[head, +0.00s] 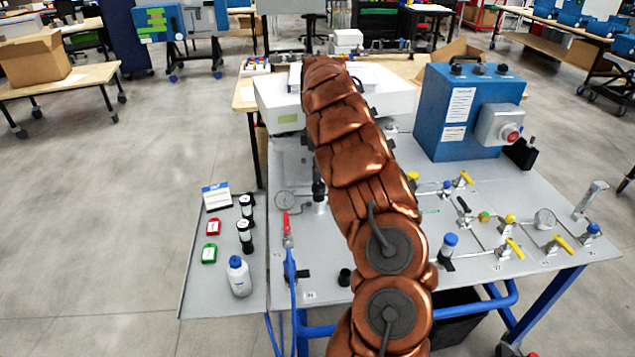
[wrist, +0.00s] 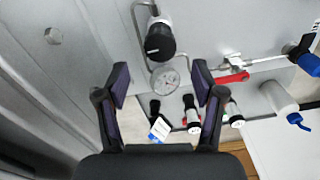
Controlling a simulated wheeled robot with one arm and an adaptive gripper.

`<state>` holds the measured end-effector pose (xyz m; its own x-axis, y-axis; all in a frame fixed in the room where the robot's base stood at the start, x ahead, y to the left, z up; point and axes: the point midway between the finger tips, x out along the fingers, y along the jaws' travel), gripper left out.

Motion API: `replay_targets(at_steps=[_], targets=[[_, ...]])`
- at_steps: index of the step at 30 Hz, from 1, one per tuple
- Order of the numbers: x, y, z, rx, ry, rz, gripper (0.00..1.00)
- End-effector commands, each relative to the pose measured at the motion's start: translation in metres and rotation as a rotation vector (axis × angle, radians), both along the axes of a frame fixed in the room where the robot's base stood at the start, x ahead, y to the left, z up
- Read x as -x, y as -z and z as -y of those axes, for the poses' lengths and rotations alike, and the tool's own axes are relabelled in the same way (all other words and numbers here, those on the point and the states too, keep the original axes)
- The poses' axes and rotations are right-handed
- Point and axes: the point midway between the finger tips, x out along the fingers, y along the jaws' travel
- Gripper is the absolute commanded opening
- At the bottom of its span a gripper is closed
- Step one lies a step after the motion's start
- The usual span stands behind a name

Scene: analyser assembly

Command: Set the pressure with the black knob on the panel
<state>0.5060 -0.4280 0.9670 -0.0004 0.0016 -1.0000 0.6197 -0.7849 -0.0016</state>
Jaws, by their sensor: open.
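The black knob (wrist: 160,43) sits on the grey panel (wrist: 95,20) in the wrist view, joined to a bent metal tube. A round pressure gauge (wrist: 165,78) lies just below it in the picture. My gripper (wrist: 160,76) is open and empty, its two dark fingers spread to the left and right. The knob shows between and beyond the fingertips, apart from both. In the head view a dark knob (head: 319,188) shows at the left edge of my arm, with the gauge (head: 285,199) to its left. My gripper is hidden behind my arm there.
A red-handled valve (wrist: 232,77) sits right of the gauge in the wrist view. Black-and-white cylinders (head: 245,222), a white bottle (head: 239,276) and red and green items lie on the panel's left side. A blue box with a red button (head: 460,110) stands at the back right.

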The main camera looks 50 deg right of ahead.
Motion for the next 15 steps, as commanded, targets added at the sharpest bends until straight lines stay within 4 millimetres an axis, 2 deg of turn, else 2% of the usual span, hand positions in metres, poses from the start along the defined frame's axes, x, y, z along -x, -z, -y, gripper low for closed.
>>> replay_targets(at_steps=[9, 15], targets=[[0.001, 0.042, 0.0, 0.0, 0.002, -0.001, 0.68], [0.001, 0.054, 0.0, 0.001, 0.002, 0.0, 0.68]])
